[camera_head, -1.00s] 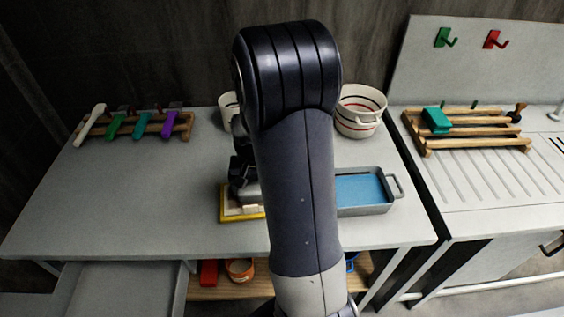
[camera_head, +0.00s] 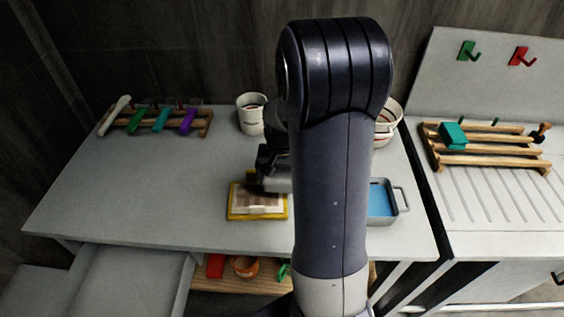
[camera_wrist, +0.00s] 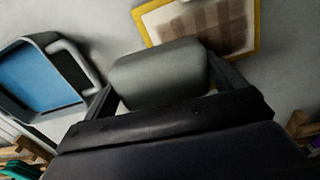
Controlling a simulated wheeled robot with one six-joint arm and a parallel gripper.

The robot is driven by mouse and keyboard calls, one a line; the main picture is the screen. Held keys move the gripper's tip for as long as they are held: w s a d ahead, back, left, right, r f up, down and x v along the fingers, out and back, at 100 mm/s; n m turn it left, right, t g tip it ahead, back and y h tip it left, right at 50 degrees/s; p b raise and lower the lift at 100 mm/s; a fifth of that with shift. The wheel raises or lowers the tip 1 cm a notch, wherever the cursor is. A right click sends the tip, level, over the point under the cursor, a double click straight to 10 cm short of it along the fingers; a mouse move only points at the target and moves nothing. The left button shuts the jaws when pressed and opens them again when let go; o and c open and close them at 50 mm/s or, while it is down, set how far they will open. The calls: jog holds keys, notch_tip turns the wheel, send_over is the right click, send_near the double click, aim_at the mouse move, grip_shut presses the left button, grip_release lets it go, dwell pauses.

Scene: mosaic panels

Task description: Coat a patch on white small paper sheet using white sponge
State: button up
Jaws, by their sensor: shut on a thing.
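The white paper sheet (camera_head: 257,204) lies in a yellow-edged frame on the table. In the wrist view the sheet (camera_wrist: 244,44) bears a brown, blocky patch of uneven shades. My gripper (camera_head: 272,172) is at the back right of the frame. It is shut on the sponge, which looks pale grey in the wrist view (camera_wrist: 158,72) and spans the space between the two fingers. The sponge overlaps the near edge of the frame in that view; I cannot tell whether it touches the sheet. My arm hides part of the table.
A grey tray with blue liquid (camera_head: 380,200) is right of the frame, partly behind my arm; it also shows in the wrist view (camera_wrist: 40,78). A white cup (camera_head: 251,115) and a striped pot (camera_head: 388,122) stand behind. A tool rack (camera_head: 160,122) is at left. The left tabletop is clear.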

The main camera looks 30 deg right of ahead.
jog(key=shift+r+p, duration=1)
jog(key=shift+r, duration=0.7)
